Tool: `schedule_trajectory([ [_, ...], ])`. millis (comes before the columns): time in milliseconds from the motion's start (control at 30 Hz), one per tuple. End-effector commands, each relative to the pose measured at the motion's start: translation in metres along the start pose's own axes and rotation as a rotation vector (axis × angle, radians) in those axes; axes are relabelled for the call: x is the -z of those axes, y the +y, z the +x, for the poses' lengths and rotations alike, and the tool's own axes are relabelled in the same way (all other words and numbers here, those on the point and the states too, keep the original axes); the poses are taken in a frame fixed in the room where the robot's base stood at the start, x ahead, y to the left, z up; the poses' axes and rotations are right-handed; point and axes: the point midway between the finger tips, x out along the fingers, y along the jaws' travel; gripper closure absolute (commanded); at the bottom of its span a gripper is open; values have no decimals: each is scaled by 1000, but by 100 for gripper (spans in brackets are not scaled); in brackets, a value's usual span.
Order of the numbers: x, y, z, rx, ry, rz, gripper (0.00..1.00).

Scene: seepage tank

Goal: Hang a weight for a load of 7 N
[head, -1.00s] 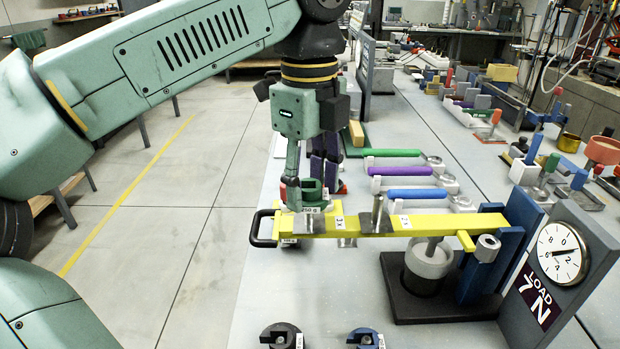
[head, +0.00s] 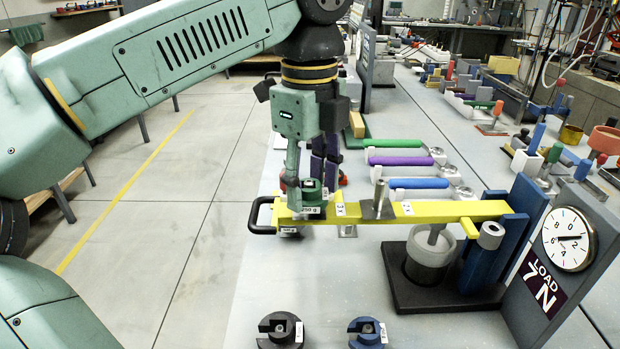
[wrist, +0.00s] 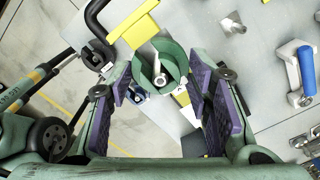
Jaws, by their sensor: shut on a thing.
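My gripper (head: 307,188) is shut on a green slotted weight (head: 312,196) with a white label, above the left part of the yellow beam (head: 450,210). In the wrist view the green weight (wrist: 148,68) sits between the purple finger pads, and a metal stem end shows in its slot. I cannot tell whether the weight touches the beam. A metal post (head: 380,196) stands on the beam to the right. The black handle (head: 256,215) is at the beam's left end. The dial (head: 568,240) stands above a "LOAD 7 N" sign (head: 540,285).
A black slotted weight (head: 281,330) and a blue one (head: 367,332) are on the bench in front. Green, purple and blue-handled tools (head: 420,184) lie behind the beam. The bench between the front weights and the beam is clear.

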Motion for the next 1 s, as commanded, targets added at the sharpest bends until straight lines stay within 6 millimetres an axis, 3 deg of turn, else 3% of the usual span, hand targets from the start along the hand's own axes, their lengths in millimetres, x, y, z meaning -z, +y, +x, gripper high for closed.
schedule_trajectory([
  [533, 0, 0, 15, 0, 0, 0, 91],
  [567, 0, 0, 14, 1, 0, 0, 54],
  [900, 0, 0, 14, 0, 0, 0, 31],
  [1000, 0, 0, 14, 0, 0, 0, 31],
])
